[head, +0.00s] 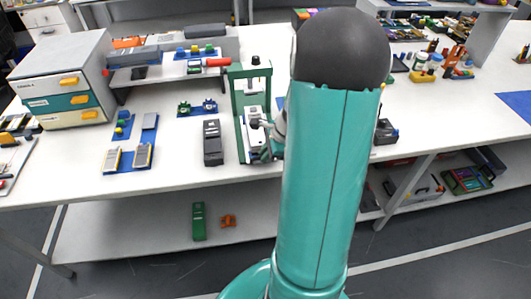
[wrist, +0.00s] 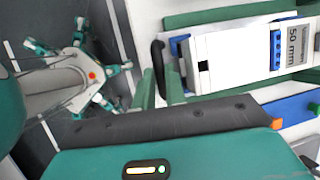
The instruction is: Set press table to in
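The press (head: 237,100) is a green upright frame with a black knob on top, standing on the bench left of my arm. Its white press table (head: 254,116) shows low between the posts. In the wrist view the white table (wrist: 232,60) is large, with blue parts, a "50 mm" label and a black handle (wrist: 157,60) at its left end. My gripper (wrist: 160,88) is close to the handle end, with green finger-like parts near the handle. Whether they touch or grip it is unclear. In the head view my arm hides much of the gripper.
A dark grey case (head: 212,142) stands just left of the press. Blue mats with pouch cells (head: 143,156) lie further left, near a drawer cabinet (head: 62,80). A small dark device (head: 386,132) sits right of my arm. The bench's front strip is mostly clear.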

